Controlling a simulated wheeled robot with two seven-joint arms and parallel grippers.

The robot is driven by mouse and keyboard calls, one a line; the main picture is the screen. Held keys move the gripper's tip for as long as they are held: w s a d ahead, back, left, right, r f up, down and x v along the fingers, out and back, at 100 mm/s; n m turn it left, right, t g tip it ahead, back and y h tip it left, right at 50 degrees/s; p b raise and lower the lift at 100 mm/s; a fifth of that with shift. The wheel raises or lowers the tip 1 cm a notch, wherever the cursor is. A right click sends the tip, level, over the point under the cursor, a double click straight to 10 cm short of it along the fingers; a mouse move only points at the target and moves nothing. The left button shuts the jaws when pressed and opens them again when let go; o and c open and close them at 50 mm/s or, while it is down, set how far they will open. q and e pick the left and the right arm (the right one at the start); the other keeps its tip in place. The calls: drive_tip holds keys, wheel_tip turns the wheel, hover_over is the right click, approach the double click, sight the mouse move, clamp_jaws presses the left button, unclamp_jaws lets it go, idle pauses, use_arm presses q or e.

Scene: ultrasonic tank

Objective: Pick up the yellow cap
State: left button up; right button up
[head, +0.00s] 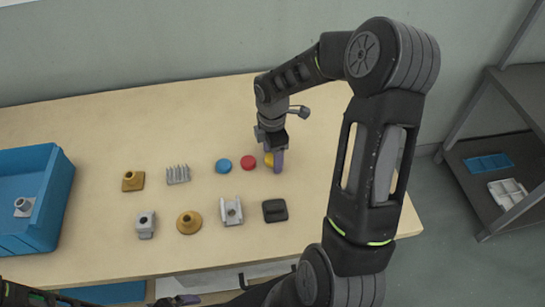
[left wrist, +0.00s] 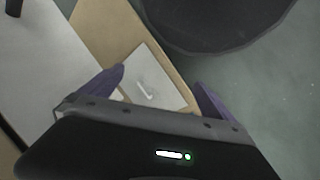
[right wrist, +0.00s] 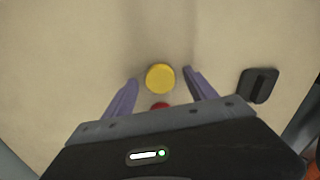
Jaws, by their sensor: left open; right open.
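The yellow cap (head: 268,159) is a small round disc on the wooden table, partly hidden by my right gripper in the head view. In the right wrist view the yellow cap (right wrist: 160,78) lies just beyond and between the open fingertips. My right gripper (right wrist: 160,76) is open, empty and pointing down over it; it also shows in the head view (head: 274,160). My left gripper (left wrist: 160,78) is open with nothing between its fingers, low at the table's front side. In the head view it is only partly seen at the bottom left.
A red cap (head: 248,162) and a blue cap (head: 223,166) lie left of the yellow one. A black block (head: 275,210) sits in front. Several metal and tan parts stand further left, beside a blue bin (head: 40,234). The table's back strip is clear.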

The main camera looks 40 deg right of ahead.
idle(0.5)
drive_tip(key=c, duration=1.4)
drive_tip(key=shift+r, duration=0.2)
wheel_tip(320, 180, up, 10)
drive_tip(key=shift+f+b, duration=0.15)
drive_tip(key=shift+b, duration=0.3)
